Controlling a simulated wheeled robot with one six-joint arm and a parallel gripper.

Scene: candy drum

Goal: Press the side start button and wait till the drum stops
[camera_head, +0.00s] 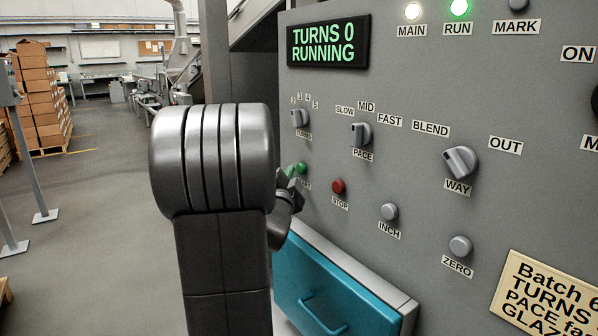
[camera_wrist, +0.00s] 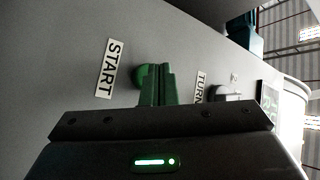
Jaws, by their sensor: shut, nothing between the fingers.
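The green start button (camera_head: 302,168) is on the grey panel (camera_head: 420,60), partly behind my gripper (camera_head: 289,175) in the head view. In the wrist view the shut fingers (camera_wrist: 158,86) overlap the green button (camera_wrist: 140,76), beside the START label (camera_wrist: 110,68). I cannot tell whether the tips touch or press it. The display (camera_head: 328,41) reads "TURNS 0 RUNNING". The RUN lamp (camera_head: 458,8) is lit green and the MAIN lamp (camera_head: 412,11) is lit white. The MARK lamp (camera_head: 518,4) looks unlit. The drum is not visible.
A red stop button (camera_head: 338,186) sits just right of the start button. The INCH button (camera_head: 389,211), ZERO button (camera_head: 459,246), PACE knob (camera_head: 361,133) and WAY knob (camera_head: 461,161) are further right. A teal drawer (camera_head: 325,285) is below. Open floor lies left.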

